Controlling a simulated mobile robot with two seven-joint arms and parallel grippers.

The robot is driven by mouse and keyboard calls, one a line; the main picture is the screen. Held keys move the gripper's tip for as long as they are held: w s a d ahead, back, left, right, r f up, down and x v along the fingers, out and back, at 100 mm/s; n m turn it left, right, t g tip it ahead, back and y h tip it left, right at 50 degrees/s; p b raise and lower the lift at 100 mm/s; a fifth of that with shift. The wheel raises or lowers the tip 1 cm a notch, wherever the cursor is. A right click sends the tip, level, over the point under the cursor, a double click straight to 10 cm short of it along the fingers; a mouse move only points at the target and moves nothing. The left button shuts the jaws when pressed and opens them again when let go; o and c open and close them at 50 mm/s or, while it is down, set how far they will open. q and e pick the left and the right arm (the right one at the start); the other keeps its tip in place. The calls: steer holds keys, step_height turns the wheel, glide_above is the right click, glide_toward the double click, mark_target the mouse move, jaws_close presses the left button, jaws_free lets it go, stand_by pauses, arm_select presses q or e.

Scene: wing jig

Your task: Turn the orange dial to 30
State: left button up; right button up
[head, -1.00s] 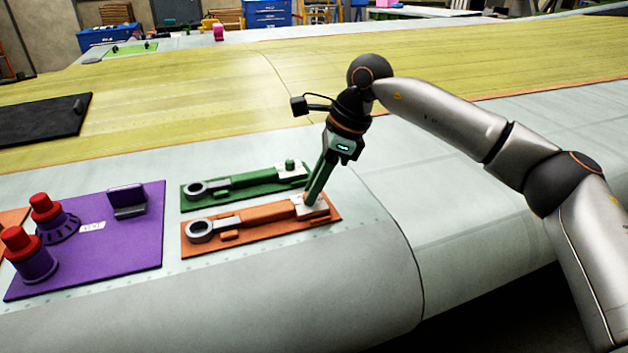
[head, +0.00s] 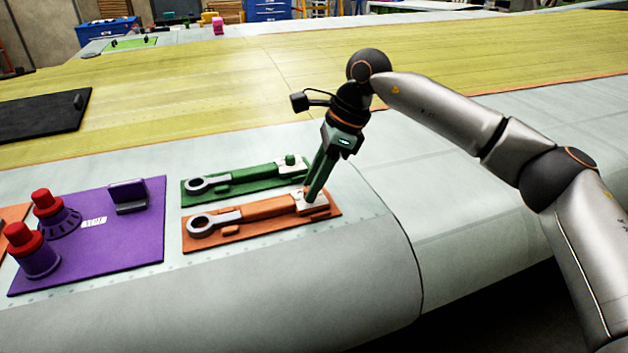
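The orange panel (head: 262,229) lies on the wing's front skin, with a grey ring-ended bar (head: 202,225) on its left part. At its right end is a small white plate (head: 313,204), where the orange dial seems to sit. The dial itself is hidden by my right gripper (head: 311,195), and I cannot read its setting. The green fingers point down at this plate, with their tips at or touching it. The fingers overlap from this side, so I cannot tell whether they are shut on the dial. My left gripper is not in view.
A green panel (head: 225,188) with a similar bar and a green knob (head: 290,161) lies just behind the orange one. A purple panel (head: 110,243) with red-topped posts (head: 24,238) stands left. The wing skin to the right is clear.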

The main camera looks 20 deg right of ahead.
steer(key=v, duration=1.2)
steer(key=shift+r, duration=0.25)
steer(key=shift+s+d+f, duration=0.1)
